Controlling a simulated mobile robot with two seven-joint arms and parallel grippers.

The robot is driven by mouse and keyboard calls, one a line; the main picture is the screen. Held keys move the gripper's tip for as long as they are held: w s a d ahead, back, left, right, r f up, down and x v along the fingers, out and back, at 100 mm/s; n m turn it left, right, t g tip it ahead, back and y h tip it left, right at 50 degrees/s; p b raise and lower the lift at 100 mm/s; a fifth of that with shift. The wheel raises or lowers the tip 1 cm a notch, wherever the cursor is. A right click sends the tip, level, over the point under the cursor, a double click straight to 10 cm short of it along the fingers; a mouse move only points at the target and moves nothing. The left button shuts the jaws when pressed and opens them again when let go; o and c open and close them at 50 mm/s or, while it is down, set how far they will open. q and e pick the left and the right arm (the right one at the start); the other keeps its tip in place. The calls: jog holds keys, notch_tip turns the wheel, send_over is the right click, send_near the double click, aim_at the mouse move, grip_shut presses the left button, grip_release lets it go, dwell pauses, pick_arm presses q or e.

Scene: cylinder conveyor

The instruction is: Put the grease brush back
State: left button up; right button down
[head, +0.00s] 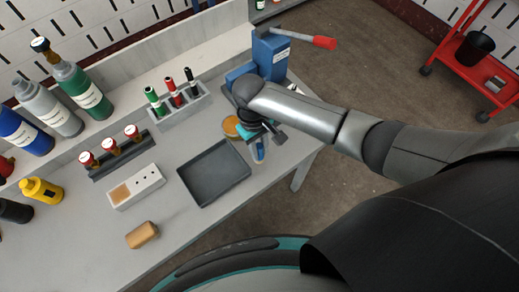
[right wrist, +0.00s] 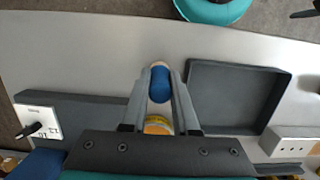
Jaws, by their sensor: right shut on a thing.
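My right gripper (head: 259,138) is low over the bench, between the blue vise and the dark tray. In the right wrist view its two fingers (right wrist: 158,100) are closed on a blue piece with a pale end, seemingly the grease brush (right wrist: 159,84). In the head view a blue part of the brush (head: 259,153) shows below the gripper; the rest is hidden. A round orange-yellow tin (head: 231,127) sits just left of the gripper, and it also shows between the finger bases in the right wrist view (right wrist: 157,125). My left gripper is not in view.
A shallow dark tray (head: 214,172) lies close by on the bench. The blue vise (head: 270,57) has a red-tipped lever. A white block with holes (head: 136,187), a marker rack (head: 181,106) and several bottles stand further left. The bench edge is near the gripper.

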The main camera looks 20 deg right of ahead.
jog(key=shift+f, duration=0.15)
jog(key=shift+f, duration=0.15)
jog(key=c, duration=0.7)
grip_release()
jog(key=r+p, duration=0.1)
jog(key=r, duration=0.3)
jog(key=w+r+p, duration=0.1)
jog(key=r, duration=0.3)
jog(key=r+p, duration=0.1)
jog(key=r, duration=0.3)
jog(key=shift+w+a+r, duration=0.15)
jog(key=shift+w+a, duration=0.2)
